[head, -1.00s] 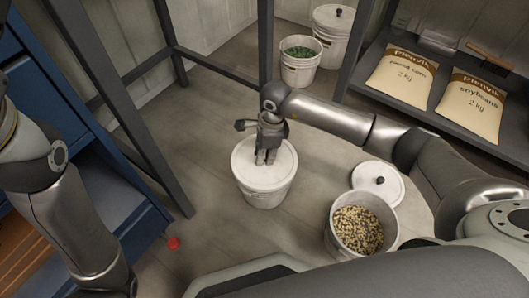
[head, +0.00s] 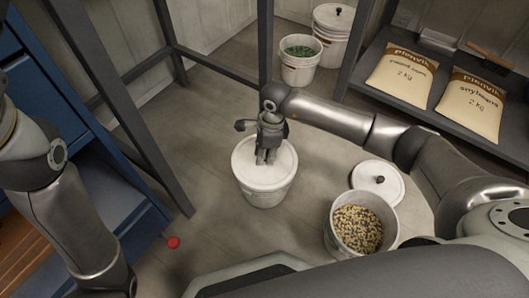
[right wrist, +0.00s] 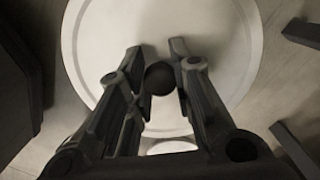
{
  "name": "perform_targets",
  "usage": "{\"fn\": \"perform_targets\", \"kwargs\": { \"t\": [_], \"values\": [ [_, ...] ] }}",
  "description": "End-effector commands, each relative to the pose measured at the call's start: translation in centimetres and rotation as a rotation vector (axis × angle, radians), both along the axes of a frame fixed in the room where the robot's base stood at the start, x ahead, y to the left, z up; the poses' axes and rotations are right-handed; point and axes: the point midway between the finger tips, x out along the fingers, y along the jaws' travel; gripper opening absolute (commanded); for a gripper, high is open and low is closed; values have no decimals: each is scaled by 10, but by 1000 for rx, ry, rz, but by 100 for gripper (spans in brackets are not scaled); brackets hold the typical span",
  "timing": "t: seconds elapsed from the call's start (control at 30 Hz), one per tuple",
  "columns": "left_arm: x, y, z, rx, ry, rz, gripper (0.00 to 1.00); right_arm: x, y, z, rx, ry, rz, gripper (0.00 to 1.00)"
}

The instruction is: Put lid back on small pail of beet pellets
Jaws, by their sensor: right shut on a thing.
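A white pail (head: 266,196) stands on the floor in the middle of the head view. A round white lid (head: 248,168) is at its top and hides what is inside. I cannot tell whether the lid is fully seated. My right gripper (head: 266,159) points down over the lid. In the right wrist view, its two fingers (right wrist: 157,62) are shut on the lid's dark round knob (right wrist: 159,78), above the pale lid disc (right wrist: 215,35). My left arm shows at the left edge, but its gripper is out of view.
An open pail of mixed yellow and dark grain (head: 359,229) stands at the right, with a loose lid (head: 389,190) behind it. A pail of green pellets (head: 300,52) and a lidded pail (head: 333,27) stand behind. A red object (head: 173,243) lies on the floor. Shelf frame posts rise nearby.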

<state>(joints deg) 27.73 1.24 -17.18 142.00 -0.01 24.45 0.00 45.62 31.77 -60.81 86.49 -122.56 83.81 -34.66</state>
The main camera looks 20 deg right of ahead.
Motion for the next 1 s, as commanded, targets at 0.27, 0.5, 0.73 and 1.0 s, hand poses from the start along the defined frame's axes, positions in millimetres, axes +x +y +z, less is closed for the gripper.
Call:
{"fn": "perform_targets", "kwargs": {
  "t": [0.27,0.5,0.73,1.0],
  "values": [
    [1,0,0,0,2,0,40,0,0,0,1,0,0,0],
    [2,0,-1,0,10,0,40,0,0,0,1,0,0,26],
    [3,0,-2,0,14,-1,40,0,0,0,1,0,0,47],
    [3,0,-2,0,14,-1,40,0,0,0,0,0,0,61]
  ]
}}
